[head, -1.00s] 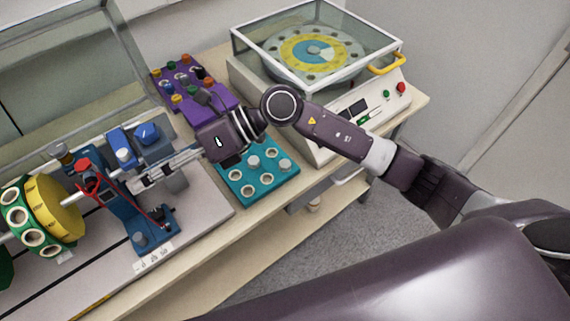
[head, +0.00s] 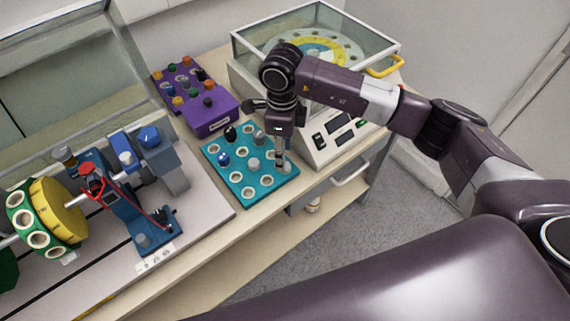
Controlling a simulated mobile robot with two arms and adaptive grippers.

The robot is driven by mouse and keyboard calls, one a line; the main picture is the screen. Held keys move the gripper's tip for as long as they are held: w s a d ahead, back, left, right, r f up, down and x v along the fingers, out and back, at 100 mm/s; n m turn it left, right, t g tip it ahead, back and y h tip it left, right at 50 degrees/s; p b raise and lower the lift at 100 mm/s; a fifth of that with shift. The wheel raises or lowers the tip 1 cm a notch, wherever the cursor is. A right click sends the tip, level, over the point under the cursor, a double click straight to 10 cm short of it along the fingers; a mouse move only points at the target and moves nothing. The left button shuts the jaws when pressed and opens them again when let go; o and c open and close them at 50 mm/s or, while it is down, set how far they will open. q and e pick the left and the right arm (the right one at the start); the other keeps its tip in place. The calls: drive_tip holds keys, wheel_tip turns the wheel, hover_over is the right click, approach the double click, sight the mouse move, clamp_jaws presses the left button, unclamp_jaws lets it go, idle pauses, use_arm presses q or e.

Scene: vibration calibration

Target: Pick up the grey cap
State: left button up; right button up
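A teal block (head: 232,198) with round holes lies on the bench. One grey cap (head: 254,164) stands in it near the middle. Another grey cap (head: 286,169) stands at its right side, directly below and partly behind my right gripper (head: 281,160). The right gripper points down at that cap with its fingertips at or very close to it. The fingers are small and seen edge-on, so I cannot tell whether they are open, or whether they touch the cap. My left gripper is not in view.
A blue cap (head: 223,159) and a black cap (head: 231,134) also stand on the teal block. A purple block (head: 212,124) with coloured caps lies behind it. A glass-lidded machine (head: 318,152) stands right; a shaft rig with a yellow disc (head: 58,211) stands left.

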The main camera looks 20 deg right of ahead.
drive_tip(key=shift+s+a+f+p, duration=0.1)
drive_tip(key=shift+a+f+p, duration=0.1)
drive_tip(key=shift+f, duration=0.7)
drive_tip(key=shift+a+f+p, duration=0.1)
drive_tip(key=shift+f+p, duration=0.1)
drive_tip(key=shift+f, duration=0.7)
drive_tip(key=c, duration=0.8)
drive_tip(key=shift+o, duration=0.2)
